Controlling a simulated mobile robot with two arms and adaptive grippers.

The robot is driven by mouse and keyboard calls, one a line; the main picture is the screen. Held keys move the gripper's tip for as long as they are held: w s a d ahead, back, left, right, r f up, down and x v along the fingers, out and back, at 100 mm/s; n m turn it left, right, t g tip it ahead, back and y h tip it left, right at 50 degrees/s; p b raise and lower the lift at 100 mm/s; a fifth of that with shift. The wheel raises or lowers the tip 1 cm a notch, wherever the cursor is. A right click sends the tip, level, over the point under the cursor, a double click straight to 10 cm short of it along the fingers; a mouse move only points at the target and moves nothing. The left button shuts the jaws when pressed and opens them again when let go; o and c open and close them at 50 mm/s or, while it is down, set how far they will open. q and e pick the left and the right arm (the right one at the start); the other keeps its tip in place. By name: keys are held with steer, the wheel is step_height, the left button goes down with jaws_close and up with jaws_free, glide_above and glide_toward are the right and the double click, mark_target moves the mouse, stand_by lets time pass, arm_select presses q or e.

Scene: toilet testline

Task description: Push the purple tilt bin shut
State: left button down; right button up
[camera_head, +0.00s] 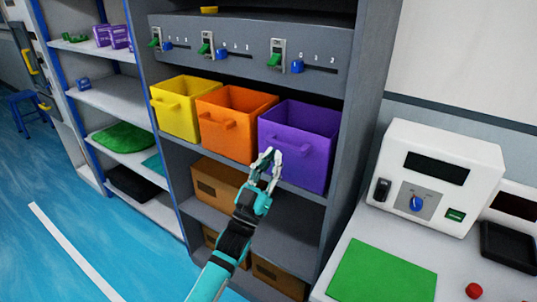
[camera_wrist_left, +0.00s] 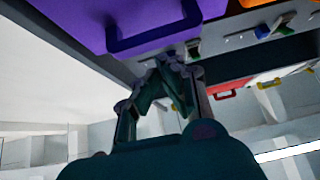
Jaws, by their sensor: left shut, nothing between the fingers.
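The purple tilt bin (camera_head: 306,138) is at the right end of a row of three bins on the grey shelf unit. It is tilted forward with its top open, and its inside shows. My left gripper (camera_head: 268,158) is shut and empty, in front of the purple bin's lower left part, near its handle. In the left wrist view the purple bin (camera_wrist_left: 95,18) and its handle (camera_wrist_left: 155,38) are at the top, just beyond the shut fingers. I cannot tell whether the fingers touch the bin. My right gripper is not in view.
The orange bin (camera_head: 232,120) and yellow bin (camera_head: 184,105) stand to the left, also tilted open. A panel with green switches and blue knobs (camera_head: 297,66) is above. A shelf with brown boxes (camera_head: 217,183) is below. A white device (camera_head: 440,178) stands on the counter at right.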

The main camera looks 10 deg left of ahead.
arm_select(q)
steer(key=shift+w+d+r+g+y+p, duration=0.25)
steer(key=shift+w+g+p, duration=0.2)
steer(key=shift+p, duration=0.35)
steer(key=shift+w+d+r+g+y+p, duration=0.1)
steer(key=shift+w+r+g+p, duration=0.3)
steer(key=shift+p, duration=0.35)
steer(key=shift+f, duration=0.1)
